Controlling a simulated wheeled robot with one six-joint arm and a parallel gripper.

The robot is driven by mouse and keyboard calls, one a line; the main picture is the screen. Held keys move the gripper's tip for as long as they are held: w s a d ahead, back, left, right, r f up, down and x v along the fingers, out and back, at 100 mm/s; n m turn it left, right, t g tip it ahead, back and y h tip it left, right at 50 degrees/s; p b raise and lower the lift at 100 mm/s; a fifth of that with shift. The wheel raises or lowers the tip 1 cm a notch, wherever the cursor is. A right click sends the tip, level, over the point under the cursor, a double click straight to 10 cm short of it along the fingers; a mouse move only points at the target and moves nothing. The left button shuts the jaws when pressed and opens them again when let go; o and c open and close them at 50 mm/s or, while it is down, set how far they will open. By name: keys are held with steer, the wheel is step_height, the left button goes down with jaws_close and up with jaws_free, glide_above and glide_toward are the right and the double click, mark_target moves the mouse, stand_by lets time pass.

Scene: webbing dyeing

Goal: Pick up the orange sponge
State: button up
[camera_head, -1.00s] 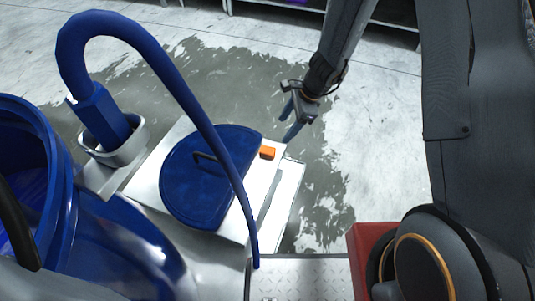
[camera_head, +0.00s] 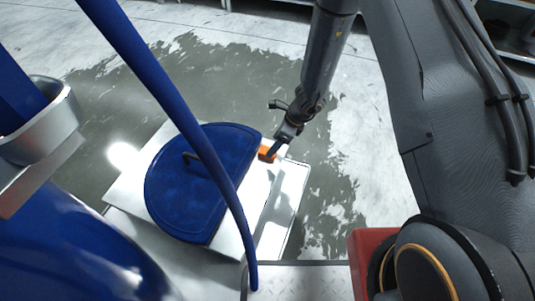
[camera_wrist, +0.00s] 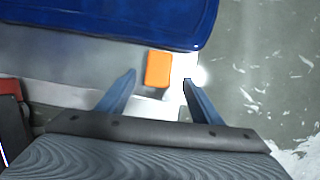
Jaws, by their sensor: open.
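The orange sponge (camera_head: 265,154) lies on the white metal top beside the blue half-round lid. In the wrist view the sponge (camera_wrist: 158,69) is a small upright rectangle just ahead of the fingertips, between their lines. My gripper (camera_head: 274,152) is over the sponge in the head view, and one finger partly covers it. In the wrist view my gripper (camera_wrist: 160,78) has its two blue fingers spread wide with nothing held between them. I cannot tell the exact height of the fingertips above the top.
The blue lid (camera_head: 225,150) with a dark handle (camera_head: 190,157) lies close to the sponge's left. A blue hose (camera_head: 165,90) passes across the lid. The white metal top (camera_head: 256,195) has a bare strip at right. Wet floor (camera_head: 240,75) lies beyond.

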steer(key=b+x, duration=0.1)
steer(key=x, duration=0.1)
steer(key=b+x, duration=0.1)
steer(key=x, duration=0.1)
steer(key=shift+a+f, duration=0.2)
steer(key=shift+a, duration=0.15)
steer(key=c, duration=1.1)
steer(key=shift+r, duration=0.1)
steer(key=shift+c, duration=0.2)
step_height(320, 180, up, 10)
steer(key=p, duration=0.4)
